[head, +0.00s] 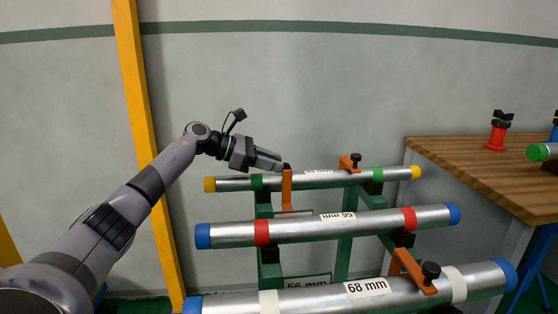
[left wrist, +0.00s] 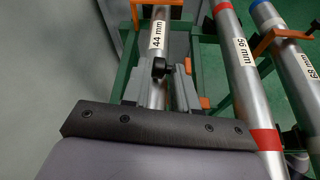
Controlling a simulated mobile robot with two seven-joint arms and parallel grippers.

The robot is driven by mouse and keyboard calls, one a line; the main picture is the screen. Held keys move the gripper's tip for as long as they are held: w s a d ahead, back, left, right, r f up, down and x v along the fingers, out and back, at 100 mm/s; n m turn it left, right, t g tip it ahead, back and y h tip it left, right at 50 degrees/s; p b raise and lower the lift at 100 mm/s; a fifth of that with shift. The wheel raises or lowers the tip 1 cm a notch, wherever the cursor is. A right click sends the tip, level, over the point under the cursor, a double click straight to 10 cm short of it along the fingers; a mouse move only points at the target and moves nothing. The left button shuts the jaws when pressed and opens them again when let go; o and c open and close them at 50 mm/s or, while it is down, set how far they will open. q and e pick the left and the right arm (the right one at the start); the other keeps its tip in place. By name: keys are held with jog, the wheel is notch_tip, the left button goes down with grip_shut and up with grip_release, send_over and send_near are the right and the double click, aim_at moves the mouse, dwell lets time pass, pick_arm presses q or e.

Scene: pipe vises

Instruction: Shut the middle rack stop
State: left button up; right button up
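The green rack (head: 346,237) holds three grey pipes. The 44 mm pipe (head: 322,181) is at the back, the 56 mm pipe (head: 330,228) in the middle, and the 68 mm pipe (head: 330,299) in front. One orange stop (head: 287,190) is at the back pipe's left half, its bar hanging down in front of that pipe. My left gripper (head: 280,163) is at its top. In the left wrist view, the fingers are apart, with a black knob (left wrist: 160,67) between them; contact is unclear. I cannot tell which stop is the middle one. My right gripper is out of view.
Another orange stop (head: 349,164) lies across the back pipe, and one (head: 407,266) across the front pipe. A yellow post (head: 143,120) stands behind my left arm. A wooden bench (head: 480,165) with a red stand (head: 497,138) is at the right.

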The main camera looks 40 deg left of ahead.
pick_arm(q)
jog(key=shift+x, duration=1.2)
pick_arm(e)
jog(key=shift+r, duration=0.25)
pick_arm(q)
grip_shut()
